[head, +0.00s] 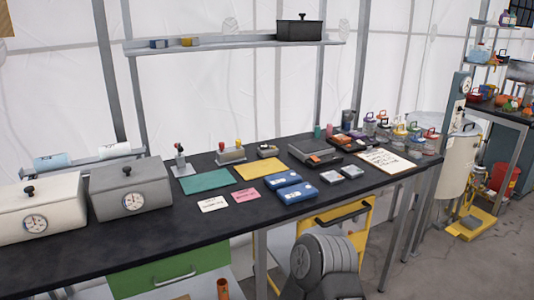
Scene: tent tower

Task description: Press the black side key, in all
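I cannot make out for certain which part is the black side key. On the dark workbench (150,228) stand a small grey lever unit (181,165) with a red and black top, a grey box with red and yellow knobs (231,154), and a small grey block with a dark and yellow top (267,151). To their right are a grey and black device (314,151) and a dark unit with a reddish part (346,143). Neither of my grippers is in view.
Two lidded boxes with dials, one white (40,207) and one grey (131,190), stand at the left. Green (208,181) and yellow (259,169) mats, blue cases (297,193) and a paper sheet (385,161) lie mid-bench. Several small coloured items crowd the right end.

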